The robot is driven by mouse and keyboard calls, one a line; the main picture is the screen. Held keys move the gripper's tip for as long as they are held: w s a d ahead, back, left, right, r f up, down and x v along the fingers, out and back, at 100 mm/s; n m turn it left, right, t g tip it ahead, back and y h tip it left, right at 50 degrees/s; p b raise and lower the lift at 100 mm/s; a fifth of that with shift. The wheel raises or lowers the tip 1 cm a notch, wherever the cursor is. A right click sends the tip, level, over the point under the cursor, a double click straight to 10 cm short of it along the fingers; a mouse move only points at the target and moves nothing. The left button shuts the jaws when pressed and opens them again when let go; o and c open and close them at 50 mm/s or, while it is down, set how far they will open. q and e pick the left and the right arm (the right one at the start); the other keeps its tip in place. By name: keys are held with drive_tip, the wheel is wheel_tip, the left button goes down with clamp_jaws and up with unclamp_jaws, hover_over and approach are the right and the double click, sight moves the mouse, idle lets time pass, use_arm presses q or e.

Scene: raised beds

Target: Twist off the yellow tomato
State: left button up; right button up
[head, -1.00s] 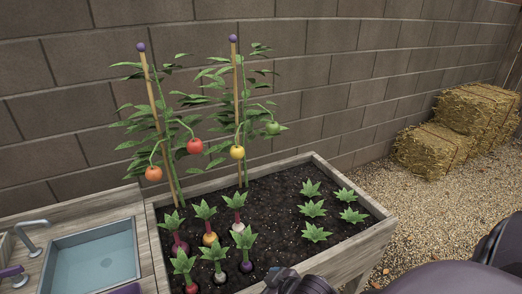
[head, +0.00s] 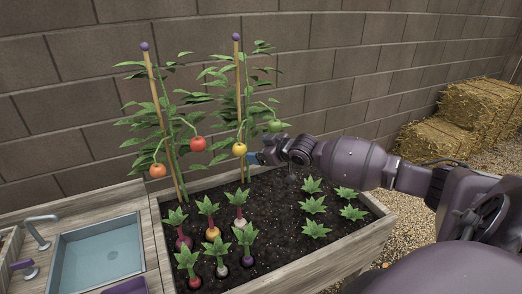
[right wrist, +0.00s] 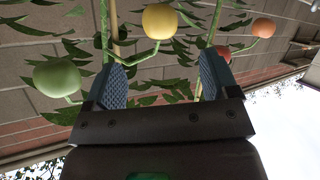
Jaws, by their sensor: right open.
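The yellow tomato (head: 239,149) hangs from a curved green stem on the right-hand staked plant in the head view. My right gripper (head: 254,158) is just to the right of it and slightly lower. In the right wrist view the yellow tomato (right wrist: 160,21) sits beyond the fingertips, framed between them but not enclosed. The right gripper (right wrist: 163,70) is open with its two blue ridged pads apart and nothing between them. My left gripper is not visible.
A green tomato (head: 275,126) hangs close above my right wrist; a red (head: 197,144) and an orange tomato (head: 157,170) hang to the left. Wooden stakes carry the plants. The planter (head: 322,259) holds root vegetables and leafy seedlings. A sink (head: 100,255) is at left.

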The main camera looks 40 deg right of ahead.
sight(244, 149)
drive_tip(key=b+x, duration=0.1)
drive_tip(key=x, duration=0.8)
drive_tip(key=shift+s+f, duration=0.1)
drive_tip(key=shift+w+a+f+b, duration=0.2)
drive_tip(key=shift+w+b, duration=0.1)
drive_tip(key=shift+w, duration=0.5)
drive_tip(key=c, duration=1)
drive_tip(key=shift+o, duration=1.4)
drive_tip(key=c, duration=0.4)
drive_tip(key=shift+m, duration=1.1)
